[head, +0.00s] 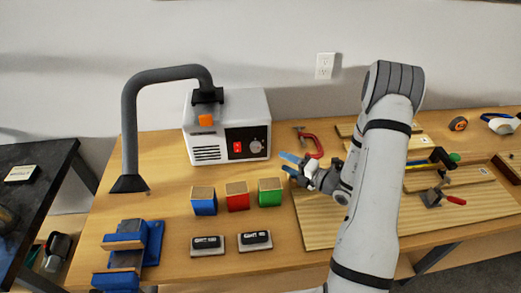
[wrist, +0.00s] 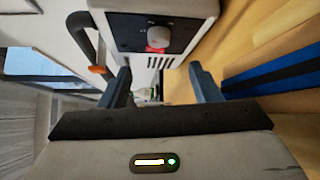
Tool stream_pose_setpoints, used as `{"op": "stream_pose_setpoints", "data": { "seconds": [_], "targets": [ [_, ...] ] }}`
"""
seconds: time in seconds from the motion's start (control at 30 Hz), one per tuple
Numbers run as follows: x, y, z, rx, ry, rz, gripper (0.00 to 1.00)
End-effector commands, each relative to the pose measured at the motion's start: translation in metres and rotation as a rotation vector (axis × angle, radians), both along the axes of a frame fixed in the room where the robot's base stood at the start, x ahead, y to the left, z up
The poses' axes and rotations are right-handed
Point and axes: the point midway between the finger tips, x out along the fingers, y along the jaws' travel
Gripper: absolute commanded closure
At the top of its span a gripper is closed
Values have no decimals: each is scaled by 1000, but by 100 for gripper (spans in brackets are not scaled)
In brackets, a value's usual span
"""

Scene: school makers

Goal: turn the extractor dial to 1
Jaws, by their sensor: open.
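The extractor is a white box (head: 243,100) at the back of the table, with a grey hose curving down to its left. Its black front panel carries a red switch (head: 238,147) and a grey round dial (head: 255,146). The dial also shows in the wrist view (wrist: 158,36), beyond the fingers; the marks around it are too small to read. My gripper (head: 293,166) is to the right of the extractor, pointing left, with blue fingertips apart and nothing between them. In the wrist view the gripper (wrist: 163,82) is open and not touching the dial.
Blue, red and green boxes (head: 238,196) stand in front of the extractor. A red clamp (head: 312,143) lies behind my gripper. Two black-topped erasers (head: 207,245) and a blue vise (head: 134,246) are nearer the front. Wooden boards with tools lie right.

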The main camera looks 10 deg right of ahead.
Motion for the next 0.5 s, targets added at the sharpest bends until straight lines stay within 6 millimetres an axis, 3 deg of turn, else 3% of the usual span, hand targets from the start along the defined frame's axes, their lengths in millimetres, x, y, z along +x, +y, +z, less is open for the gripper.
{"op": "stream_pose_setpoints", "data": {
  "seconds": [0.5],
  "targets": [
    [64,68,-6,-3,-3,9,43]
  ]
}}
